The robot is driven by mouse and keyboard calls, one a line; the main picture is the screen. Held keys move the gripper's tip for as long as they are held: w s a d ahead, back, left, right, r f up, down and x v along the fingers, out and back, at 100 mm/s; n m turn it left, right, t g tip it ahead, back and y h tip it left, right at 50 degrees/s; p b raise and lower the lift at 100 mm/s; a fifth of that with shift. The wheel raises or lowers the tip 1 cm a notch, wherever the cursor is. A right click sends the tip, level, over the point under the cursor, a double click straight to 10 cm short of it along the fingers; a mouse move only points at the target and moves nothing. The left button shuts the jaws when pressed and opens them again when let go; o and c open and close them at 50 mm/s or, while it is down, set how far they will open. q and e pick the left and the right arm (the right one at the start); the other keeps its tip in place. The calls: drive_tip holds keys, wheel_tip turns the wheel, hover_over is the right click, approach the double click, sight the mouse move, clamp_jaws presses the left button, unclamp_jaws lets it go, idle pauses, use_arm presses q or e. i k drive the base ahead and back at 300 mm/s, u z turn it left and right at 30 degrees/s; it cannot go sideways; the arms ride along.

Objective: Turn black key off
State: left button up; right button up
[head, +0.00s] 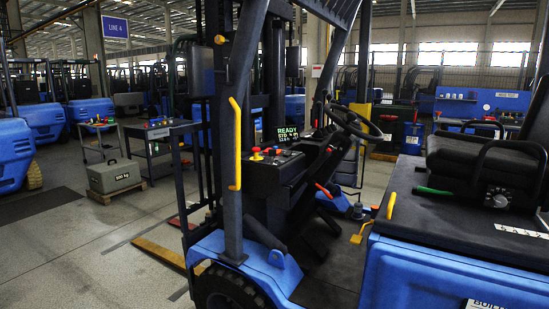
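A blue forklift (455,270) fills the right half of the head view. Its small display (288,134) is lit and shows "READY" in green. Below it is a dark dash console (275,172) with red and yellow knobs on top. A black steering wheel (356,122) stands right of the display. I cannot make out the black key; small details on the dash are too small to tell apart. Neither of my grippers is in view.
A yellow grab handle (235,143) is on the dark front pillar (232,190). The black seat (480,152) is at the right. A grey 500 kg weight (114,175) sits on a pallet at the left. The floor (60,245) at the front left is clear.

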sight(272, 153)
drive_tip(key=z, duration=0.8)
drive_tip(key=i, duration=0.7)
drive_tip(key=z, duration=0.8)
drive_tip(key=i, duration=0.95)
drive_tip(key=u, duration=0.35)
